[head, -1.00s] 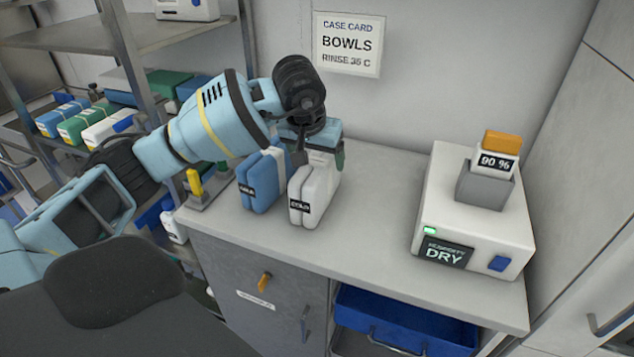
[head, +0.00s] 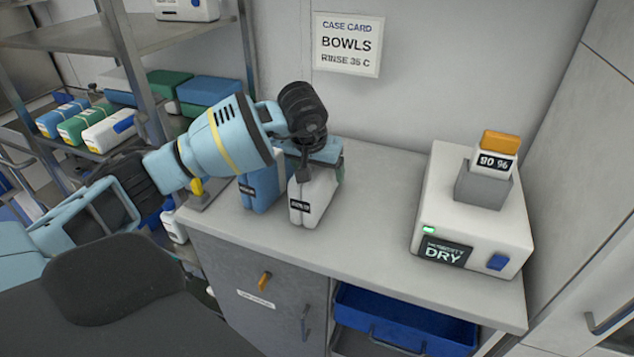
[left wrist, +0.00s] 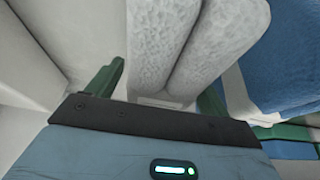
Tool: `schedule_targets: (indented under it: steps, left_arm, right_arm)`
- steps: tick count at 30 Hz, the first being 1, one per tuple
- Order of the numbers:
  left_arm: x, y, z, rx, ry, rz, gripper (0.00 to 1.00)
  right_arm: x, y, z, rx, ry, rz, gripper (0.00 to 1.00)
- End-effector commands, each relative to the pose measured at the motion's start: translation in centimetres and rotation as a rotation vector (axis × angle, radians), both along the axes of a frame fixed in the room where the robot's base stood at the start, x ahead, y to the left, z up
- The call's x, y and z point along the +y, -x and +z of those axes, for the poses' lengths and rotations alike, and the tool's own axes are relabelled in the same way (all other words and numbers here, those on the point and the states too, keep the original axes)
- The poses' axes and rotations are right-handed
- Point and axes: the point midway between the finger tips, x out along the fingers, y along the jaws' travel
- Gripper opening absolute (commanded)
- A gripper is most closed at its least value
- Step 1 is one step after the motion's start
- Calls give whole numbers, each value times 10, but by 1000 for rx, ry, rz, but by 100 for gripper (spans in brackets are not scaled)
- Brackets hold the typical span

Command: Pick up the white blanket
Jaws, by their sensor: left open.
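The white blanket (head: 312,203) is a folded, upright bundle with a dark label, on the grey counter beside the folded blue blanket (head: 262,190). My left gripper (left wrist: 165,78) is open. In the head view it is over the top and far side of the white blanket, and its fingers are mostly hidden. In the left wrist view its green fingers lie on either side of the white blanket (left wrist: 205,45), which shows two thick folds. I cannot tell whether the fingers touch it. The blue blanket (left wrist: 288,65) is close by on the right there. My right gripper is not in view.
A white dryer unit (head: 470,222) marked "DRY" stands on the right of the counter (head: 385,190). The counter between it and the white blanket is clear. A metal shelf (head: 120,40) with folded bundles is at the left.

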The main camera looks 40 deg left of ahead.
Motion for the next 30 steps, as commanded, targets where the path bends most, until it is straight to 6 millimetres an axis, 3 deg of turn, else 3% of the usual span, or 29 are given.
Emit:
schedule_targets:
  steps: [14, 27, 30]
  left_arm:
    - [0, 0, -2, -1, 0, 0, 79]
    - [0, 0, -2, -2, 1, 1, 23]
    - [0, 0, -2, -2, 1, 1, 23]
  right_arm:
    - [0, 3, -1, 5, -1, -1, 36]
    - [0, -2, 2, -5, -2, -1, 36]
    - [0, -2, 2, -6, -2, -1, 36]
